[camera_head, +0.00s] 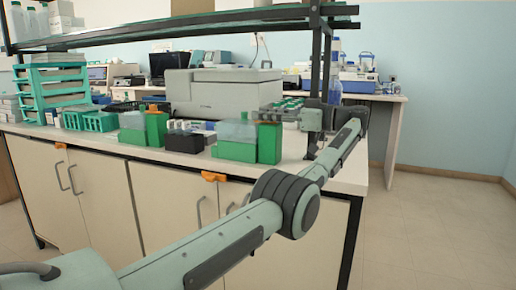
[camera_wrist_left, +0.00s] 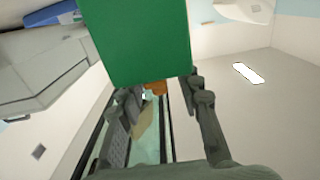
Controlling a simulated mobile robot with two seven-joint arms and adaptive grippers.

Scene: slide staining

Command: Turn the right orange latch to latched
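The right orange latch (camera_head: 213,177) is at the top edge of the cabinet front, near the gap between two doors. It looks roughly level, but its exact turn is too small to tell. A similar left orange latch (camera_head: 60,145) is farther left. My left gripper (camera_head: 268,116) is above the bench by the top of the right green box (camera_head: 269,145), well above and right of the right latch. In the left wrist view, my left gripper (camera_wrist_left: 162,98) has its fingers apart, with the green box (camera_wrist_left: 138,40) just beyond. An orange piece shows between them. My right gripper is out of view.
Green boxes and racks, including a left green box (camera_head: 156,128), line the bench's front. A grey machine (camera_head: 222,93) stands behind. A black shelf post (camera_head: 317,80) rises near my gripper. The floor (camera_head: 430,220) to the right is clear.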

